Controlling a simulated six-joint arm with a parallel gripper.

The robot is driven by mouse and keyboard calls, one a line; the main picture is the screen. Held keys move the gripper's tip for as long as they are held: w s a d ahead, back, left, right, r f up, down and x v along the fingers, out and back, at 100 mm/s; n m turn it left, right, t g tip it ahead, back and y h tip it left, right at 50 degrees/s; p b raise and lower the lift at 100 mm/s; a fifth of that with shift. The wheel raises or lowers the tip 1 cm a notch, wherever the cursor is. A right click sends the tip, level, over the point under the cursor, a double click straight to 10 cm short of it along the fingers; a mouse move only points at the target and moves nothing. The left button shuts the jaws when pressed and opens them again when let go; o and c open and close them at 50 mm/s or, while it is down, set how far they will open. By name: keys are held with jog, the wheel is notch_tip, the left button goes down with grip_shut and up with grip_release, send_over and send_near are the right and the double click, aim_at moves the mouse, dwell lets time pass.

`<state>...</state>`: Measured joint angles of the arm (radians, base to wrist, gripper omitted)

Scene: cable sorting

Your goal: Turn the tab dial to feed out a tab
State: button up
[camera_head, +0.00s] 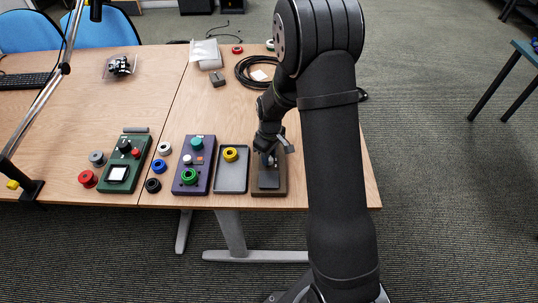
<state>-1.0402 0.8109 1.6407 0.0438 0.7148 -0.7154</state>
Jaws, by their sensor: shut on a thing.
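A brown-based device (280,188) with a dark plate on its front half stands near the table's front edge, just left of my arm. My gripper (268,160) points down at the back half of this device and is shut on a small part there, which I take to be the tab dial. The gripper hides most of that part, so its shape and turn cannot be seen. A fed-out tab cannot be made out.
Left of the device are a grey tray (232,180) holding a yellow ring (230,154), a purple device (207,165) with a green ring, and a green device (139,160). Loose coloured spools lie between them. A black cable coil (243,76) lies behind.

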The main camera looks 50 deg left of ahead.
aim_at(271, 158)
jog(key=m, duration=1.1)
jog(key=shift+m, duration=0.3)
dwell(0.3)
jog(key=o, duration=1)
notch_tip(271, 158, up, 17)
jog(key=shift+w+d+r, duration=0.2)
jog(key=shift+w+d, duration=0.05)
jog(key=shift+d, duration=0.05)
